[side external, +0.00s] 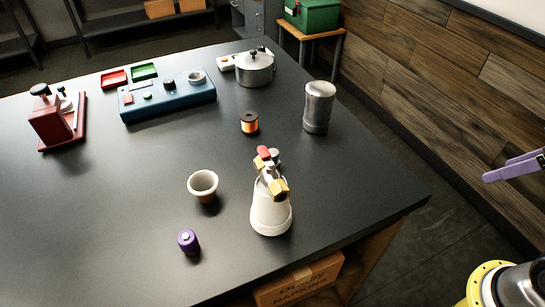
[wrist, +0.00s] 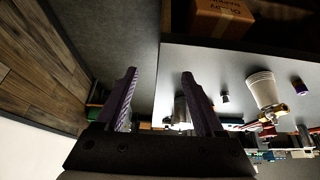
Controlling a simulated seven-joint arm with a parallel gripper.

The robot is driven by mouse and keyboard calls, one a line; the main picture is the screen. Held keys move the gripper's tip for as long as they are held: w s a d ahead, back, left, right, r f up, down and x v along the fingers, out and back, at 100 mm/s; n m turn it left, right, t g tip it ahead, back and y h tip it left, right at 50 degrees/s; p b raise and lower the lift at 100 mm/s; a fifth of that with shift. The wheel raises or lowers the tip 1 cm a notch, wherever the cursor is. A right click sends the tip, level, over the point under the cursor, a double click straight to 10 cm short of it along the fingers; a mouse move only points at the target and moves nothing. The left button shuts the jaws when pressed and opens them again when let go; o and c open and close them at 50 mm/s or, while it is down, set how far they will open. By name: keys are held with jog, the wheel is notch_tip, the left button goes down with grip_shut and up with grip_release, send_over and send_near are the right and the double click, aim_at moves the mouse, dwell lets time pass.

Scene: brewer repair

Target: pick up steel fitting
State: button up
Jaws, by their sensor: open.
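I cannot tell for certain which thing is the steel fitting. My gripper (wrist: 159,73) is open and empty, off the table's right side.
On the dark table (side external: 130,230) are a small white cup (side external: 203,183), a purple cell (side external: 188,242), a copper spool (side external: 249,123), a lidded pot (side external: 255,70), a blue panel (side external: 168,98) and a red press (side external: 50,122). A cardboard box (side external: 300,282) sits below the tabletop.

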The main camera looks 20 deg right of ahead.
jog(key=shift+o, duration=0.6)
